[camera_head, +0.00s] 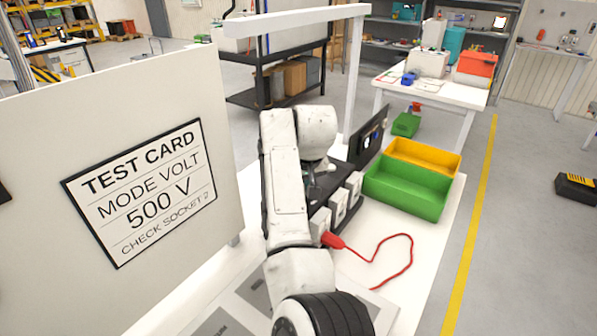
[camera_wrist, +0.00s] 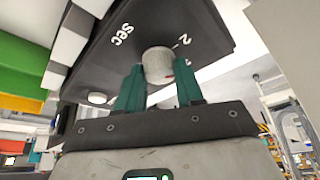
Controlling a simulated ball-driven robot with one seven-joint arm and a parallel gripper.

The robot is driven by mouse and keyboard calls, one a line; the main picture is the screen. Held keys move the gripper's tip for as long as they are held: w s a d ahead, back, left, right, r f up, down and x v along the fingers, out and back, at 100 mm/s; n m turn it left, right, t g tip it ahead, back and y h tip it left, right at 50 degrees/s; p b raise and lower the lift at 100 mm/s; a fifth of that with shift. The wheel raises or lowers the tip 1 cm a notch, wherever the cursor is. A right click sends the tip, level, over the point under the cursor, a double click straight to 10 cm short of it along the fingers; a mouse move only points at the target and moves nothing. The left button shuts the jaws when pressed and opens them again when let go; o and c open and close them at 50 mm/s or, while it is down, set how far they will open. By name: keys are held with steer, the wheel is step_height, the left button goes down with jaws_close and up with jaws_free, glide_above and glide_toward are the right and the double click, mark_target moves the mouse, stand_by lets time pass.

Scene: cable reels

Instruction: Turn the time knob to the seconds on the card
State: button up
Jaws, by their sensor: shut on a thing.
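The test card (camera_head: 145,190) on the white board at left reads "MODE VOLT", "500 V" and "CHECK SOCKET 2"; I see no seconds on it. In the wrist view, a pale round time knob (camera_wrist: 157,60) stands on a dark panel (camera_wrist: 200,22) marked "Sec", with a "2" and another partly hidden mark beside it. My gripper (camera_wrist: 160,75) has its two green fingers on either side of the knob, shut on it. In the head view my arm hides the knob and most of the gripper.
White socket boxes (camera_head: 339,208) stand in a row, with a red plug (camera_head: 332,240) and its red cable (camera_head: 411,255) at the near one. A green bin (camera_head: 408,190) and a yellow bin (camera_head: 425,155) stand close at right. The white bench (camera_head: 395,295) is clear near the cable.

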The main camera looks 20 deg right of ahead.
steer(key=n+p, duration=0.1)
steer(key=n+y+p, duration=0.1)
steer(key=shift+d+r+n+p, duration=0.2)
steer(key=shift+r+n+p, duration=0.1)
steer(key=shift+n, duration=0.1)
steer(key=shift+f+n+g+y+p, duration=0.15)
steer(key=shift+n+y+p, duration=0.35)
steer(key=shift+n, duration=0.5)
steer(key=shift+f+n+g+y+p, duration=0.15)
steer(key=shift+n+y+p, duration=0.15)
steer(key=shift+n+p, duration=0.5)
steer(key=shift+n, duration=0.3)
steer(key=o, duration=1)
steer(key=shift+o, duration=0.2)
steer(key=b+v, duration=0.2)
steer(key=v, duration=0.8)
steer(key=shift+r, duration=0.4)
steer(key=shift+f, duration=0.1)
